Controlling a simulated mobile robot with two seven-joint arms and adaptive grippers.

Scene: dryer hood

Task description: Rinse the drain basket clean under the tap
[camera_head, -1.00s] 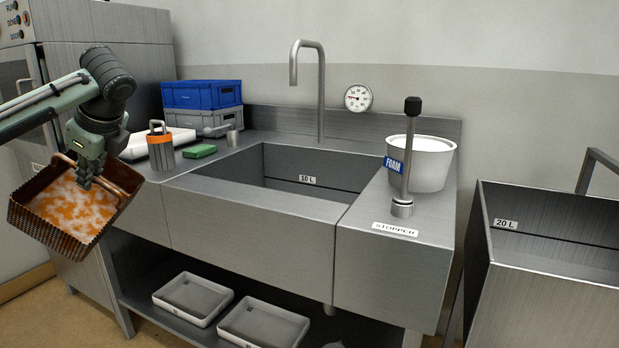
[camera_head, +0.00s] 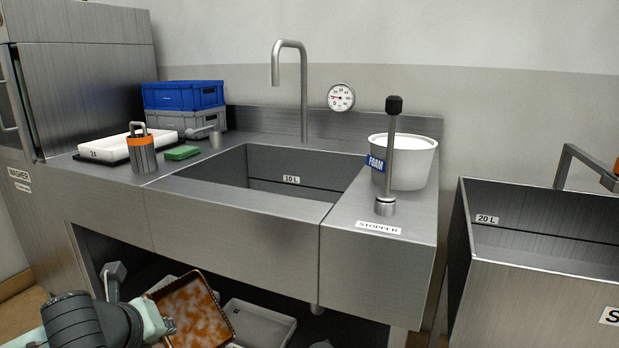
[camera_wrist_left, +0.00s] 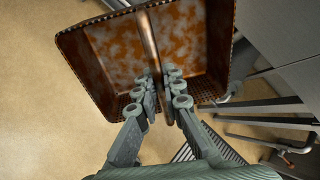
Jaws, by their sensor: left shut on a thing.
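The drain basket (camera_head: 193,312) is square, with brown perforated walls and orange and whitish grime inside. In the head view it is low, in front of the sink's lower shelf. My left gripper (camera_head: 166,326) is at its left side. In the left wrist view my left gripper (camera_wrist_left: 166,98) is shut on the handle bar of the basket (camera_wrist_left: 195,45). The tap (camera_head: 303,90) rises behind the sink basin (camera_head: 250,170), above and to the right of the basket. I see no water from the tap. My right gripper is not in view.
A weighted orange-banded canister (camera_head: 142,155), a green sponge (camera_head: 182,152) and a white tray (camera_head: 110,150) stand left of the basin. A foam tub (camera_head: 412,160) and the stopper lever (camera_head: 390,150) stand right. A 20 L tank (camera_head: 540,285) is further right.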

